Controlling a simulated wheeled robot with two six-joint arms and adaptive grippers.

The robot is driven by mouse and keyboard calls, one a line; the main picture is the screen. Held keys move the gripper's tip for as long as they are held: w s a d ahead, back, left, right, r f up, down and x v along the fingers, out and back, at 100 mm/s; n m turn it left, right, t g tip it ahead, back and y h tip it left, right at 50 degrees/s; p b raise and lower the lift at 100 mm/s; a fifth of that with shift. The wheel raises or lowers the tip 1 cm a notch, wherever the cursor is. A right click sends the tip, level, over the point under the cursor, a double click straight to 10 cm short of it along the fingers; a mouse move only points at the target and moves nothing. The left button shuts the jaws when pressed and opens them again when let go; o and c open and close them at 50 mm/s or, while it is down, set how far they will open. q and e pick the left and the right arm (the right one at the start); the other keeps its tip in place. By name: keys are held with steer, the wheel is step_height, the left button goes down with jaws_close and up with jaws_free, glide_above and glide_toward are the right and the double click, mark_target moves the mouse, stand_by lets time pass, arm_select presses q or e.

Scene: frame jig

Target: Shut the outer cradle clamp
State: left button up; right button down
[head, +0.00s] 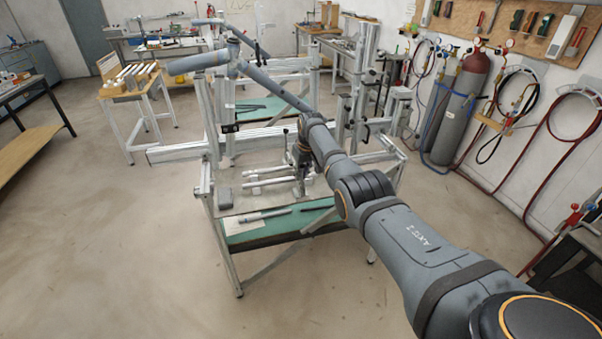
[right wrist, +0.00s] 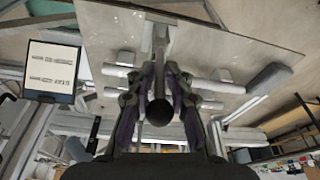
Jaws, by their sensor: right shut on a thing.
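My right gripper (head: 301,156) is at the near side of the frame jig (head: 282,133), above its steel plate. In the right wrist view its two fingers (right wrist: 160,88) are closed around a dark handle with a round end (right wrist: 159,111). This looks like the lever of the outer cradle clamp. A metal bracket (right wrist: 160,38) stands beyond the fingers on the plate. In the head view the gripper and forearm hide most of the clamp, so I cannot tell how far it is closed. Pale bars (head: 266,180) lie beside it. My left gripper is not in view.
A blue-grey tube frame (head: 270,82) rests across the jig's upper posts. A green shelf (head: 280,222) with tools sits below. A small screen (right wrist: 52,70) stands at the left in the wrist view. Gas cylinders (head: 462,105) stand at the right wall. The left floor is open.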

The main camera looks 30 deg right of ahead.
steer(key=c, duration=1.5)
jaws_free()
steer(key=shift+w, duration=0.1)
steer(key=shift+o, duration=0.4)
steer(key=v, duration=1.2)
steer(key=shift+w+d, duration=0.1)
